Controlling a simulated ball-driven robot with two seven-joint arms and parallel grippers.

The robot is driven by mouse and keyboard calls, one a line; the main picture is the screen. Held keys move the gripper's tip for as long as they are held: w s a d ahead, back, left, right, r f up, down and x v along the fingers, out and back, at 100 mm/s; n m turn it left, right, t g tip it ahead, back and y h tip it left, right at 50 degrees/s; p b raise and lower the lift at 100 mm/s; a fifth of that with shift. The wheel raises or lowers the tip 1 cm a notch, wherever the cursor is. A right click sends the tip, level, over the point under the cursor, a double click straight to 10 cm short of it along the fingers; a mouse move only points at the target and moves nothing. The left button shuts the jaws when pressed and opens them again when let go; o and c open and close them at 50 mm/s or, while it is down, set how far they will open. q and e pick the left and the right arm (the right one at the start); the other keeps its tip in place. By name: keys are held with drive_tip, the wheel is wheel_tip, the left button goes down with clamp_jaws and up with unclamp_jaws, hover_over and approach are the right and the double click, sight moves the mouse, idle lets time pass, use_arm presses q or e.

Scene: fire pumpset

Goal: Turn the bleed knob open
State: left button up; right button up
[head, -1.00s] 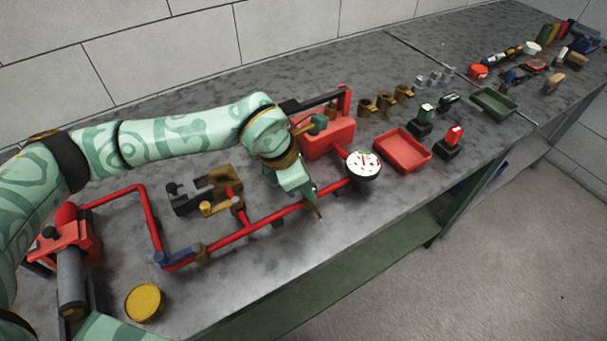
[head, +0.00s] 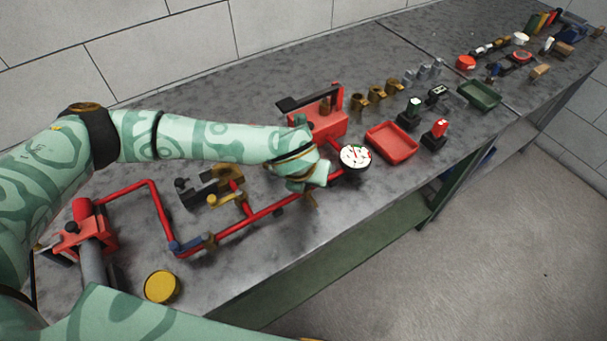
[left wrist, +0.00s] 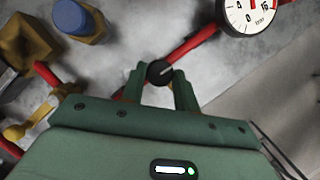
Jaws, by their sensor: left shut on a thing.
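The bleed knob (left wrist: 160,72) is a small round black knob with a pale line across its top. It sits between the two fingers of my left gripper (left wrist: 161,80) in the left wrist view, and the fingers are shut on it. In the head view my left gripper (head: 311,196) is over the red pipe (head: 255,217), just left of the white dial gauge (head: 355,156), and hides the knob. The gauge also shows at the top of the left wrist view (left wrist: 250,14). My right gripper is not in view.
A red pump box (head: 325,122) with a black handle stands behind the gripper. A brass block (head: 205,190) and a blue fitting (left wrist: 72,17) lie to the left. A red tray (head: 391,143) is to the right. The bench's front edge is close by.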

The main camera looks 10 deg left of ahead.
use_arm(q)
drive_tip(key=n, duration=0.1)
drive_tip(key=n+y, duration=0.1)
drive_tip(key=n, duration=0.1)
drive_tip(key=shift+d+r+n+y, duration=0.1)
drive_tip(key=shift+d+n+y, duration=0.1)
drive_tip(key=shift+n+y, duration=0.1)
drive_tip(key=shift+w+n+g+y, duration=0.1)
drive_tip(key=shift+n+g+y, duration=0.3)
drive_tip(key=shift+n, duration=1.1)
drive_tip(key=o, duration=1)
drive_tip(key=shift+c, duration=0.2)
drive_tip(key=p+v, duration=0.2)
drive_tip(key=v, duration=1.4)
drive_tip(key=shift+d, duration=0.35)
